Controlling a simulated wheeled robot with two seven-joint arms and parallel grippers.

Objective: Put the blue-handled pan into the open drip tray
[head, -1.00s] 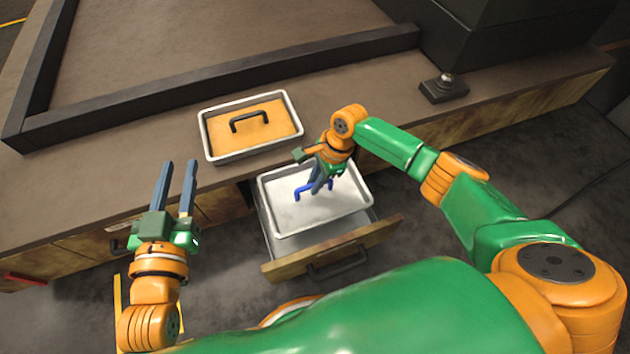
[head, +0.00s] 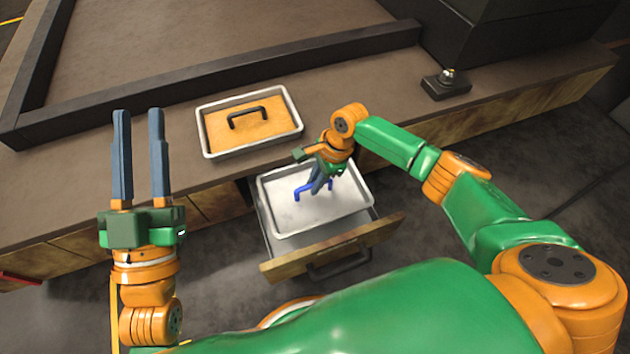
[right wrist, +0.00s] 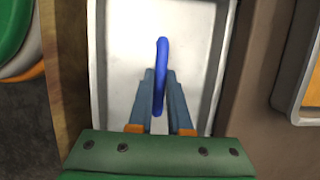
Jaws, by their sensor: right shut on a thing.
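The pale metal pan (head: 285,213) with a blue handle (head: 299,195) is at the open drawer-like drip tray (head: 335,250), within its outline. I cannot tell whether the pan rests on the tray's floor. My right gripper (head: 316,187) is shut on the blue handle from above. In the right wrist view the handle (right wrist: 161,60) passes between the fingertips, with the pan's pale floor (right wrist: 120,70) beneath. My left gripper (head: 139,115) is open and empty, left of the tray, fingers pointing toward the counter.
A second pan (head: 211,150) with an orange inside and a black handle (head: 247,114) stands on the brown counter (head: 345,95) behind the tray. A dark raised frame (head: 220,75) lies further back. A small black block (head: 446,84) with a knob sits at the right.

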